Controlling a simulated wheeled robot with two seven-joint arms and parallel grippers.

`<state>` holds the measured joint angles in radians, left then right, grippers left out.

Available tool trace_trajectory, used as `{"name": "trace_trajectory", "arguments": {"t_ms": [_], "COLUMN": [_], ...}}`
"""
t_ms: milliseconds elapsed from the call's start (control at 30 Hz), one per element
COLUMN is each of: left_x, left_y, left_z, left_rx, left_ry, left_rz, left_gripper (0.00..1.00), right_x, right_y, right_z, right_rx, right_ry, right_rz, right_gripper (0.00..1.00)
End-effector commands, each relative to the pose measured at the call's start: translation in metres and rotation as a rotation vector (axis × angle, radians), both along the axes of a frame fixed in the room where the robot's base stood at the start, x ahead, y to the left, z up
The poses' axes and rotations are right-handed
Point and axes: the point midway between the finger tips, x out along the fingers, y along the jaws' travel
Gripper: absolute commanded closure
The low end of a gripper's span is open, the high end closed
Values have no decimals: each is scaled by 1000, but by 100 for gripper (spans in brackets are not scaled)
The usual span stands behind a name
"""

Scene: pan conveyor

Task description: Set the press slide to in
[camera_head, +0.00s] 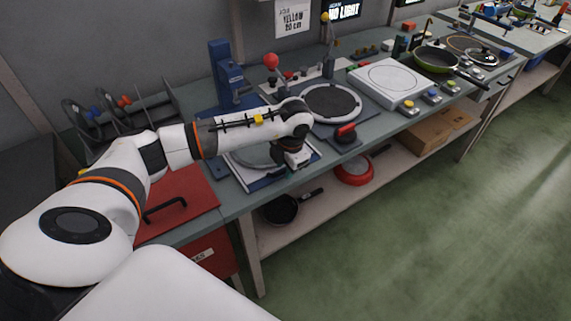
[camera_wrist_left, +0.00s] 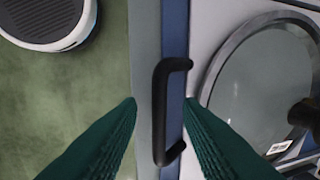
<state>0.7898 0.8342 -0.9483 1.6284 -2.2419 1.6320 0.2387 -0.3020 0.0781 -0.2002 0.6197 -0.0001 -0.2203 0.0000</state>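The press (camera_head: 222,78) is a blue upright column at the back of the table. In front of it lies the press slide (camera_head: 247,181), a pale plate with a blue edge carrying a round glass-like disc (camera_wrist_left: 265,85). A black bar handle (camera_wrist_left: 160,110) shows on the slide's blue front strip in the left wrist view. My left gripper (camera_head: 291,164) is over the slide's front right part. In the left wrist view its two green fingers (camera_wrist_left: 160,106) are open, and the handle appears between them; I cannot tell whether they touch it. My right gripper is not in view.
A red lid or panel (camera_head: 187,203) with a black handle lies left of the slide. Pans lie on the lower shelf (camera_head: 300,210). The green floor in front is clear.

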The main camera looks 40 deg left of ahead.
Motion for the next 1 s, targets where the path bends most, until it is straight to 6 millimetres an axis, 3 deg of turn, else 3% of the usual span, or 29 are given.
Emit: {"name": "trace_trajectory", "arguments": {"t_ms": [167,367,633,767,1000], "left_x": [0,0,1,9,32], "left_y": [0,0,2,23,78], "left_z": [0,0,-1,-5,-4], "left_rx": [0,0,1,5,3], "left_ry": [0,1,0,-1,-2], "left_rz": [0,0,1,7,9], "left_gripper": [69,100,100,100,100], "right_x": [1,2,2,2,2], "right_y": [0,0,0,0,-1], "right_z": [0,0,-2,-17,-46], "right_rx": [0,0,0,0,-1], "right_ry": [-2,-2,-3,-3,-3], "right_rz": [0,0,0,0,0], "right_gripper": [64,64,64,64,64]}}
